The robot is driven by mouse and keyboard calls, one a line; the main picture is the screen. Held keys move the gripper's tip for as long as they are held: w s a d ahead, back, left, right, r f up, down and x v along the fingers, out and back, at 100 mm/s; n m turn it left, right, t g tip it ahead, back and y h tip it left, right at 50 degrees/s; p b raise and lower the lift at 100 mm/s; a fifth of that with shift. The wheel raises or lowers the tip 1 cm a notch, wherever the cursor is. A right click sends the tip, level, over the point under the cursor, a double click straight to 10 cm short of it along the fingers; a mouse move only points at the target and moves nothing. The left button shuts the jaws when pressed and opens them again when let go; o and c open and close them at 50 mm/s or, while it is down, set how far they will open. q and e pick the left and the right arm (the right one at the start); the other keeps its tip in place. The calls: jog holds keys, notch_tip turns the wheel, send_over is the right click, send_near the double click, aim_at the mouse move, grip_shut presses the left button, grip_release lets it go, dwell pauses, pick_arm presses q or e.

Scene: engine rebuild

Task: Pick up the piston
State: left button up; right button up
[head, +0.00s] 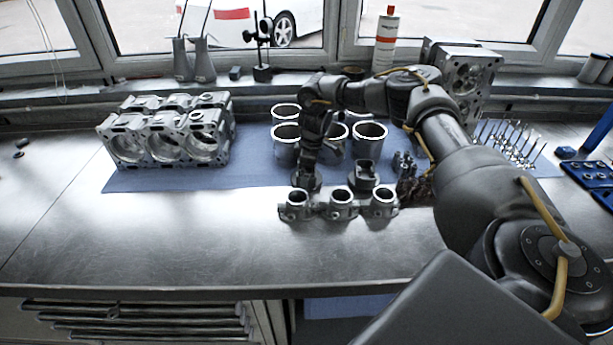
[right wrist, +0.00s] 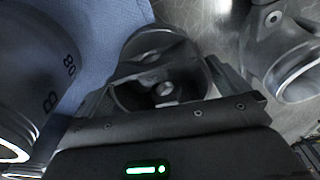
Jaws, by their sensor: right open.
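A grey metal piston (head: 306,182) stands on the bench near the edge of the blue mat, mostly hidden behind my right gripper (head: 308,168). My right gripper points down over it. In the right wrist view the piston (right wrist: 150,50) lies between the two open fingers of my right gripper (right wrist: 163,84), one finger on each side. I cannot tell whether either finger touches it. A second piston (head: 364,180) stands to the right, in front of the cylinder liners. My left gripper is not in view.
Several cylinder liners (head: 369,140) stand behind the gripper on the blue mat (head: 250,177). An engine block (head: 165,140) sits at the left. The bench front left is clear.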

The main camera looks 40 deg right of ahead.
jog(key=shift+r, duration=0.1)
jog(key=c, duration=1.1)
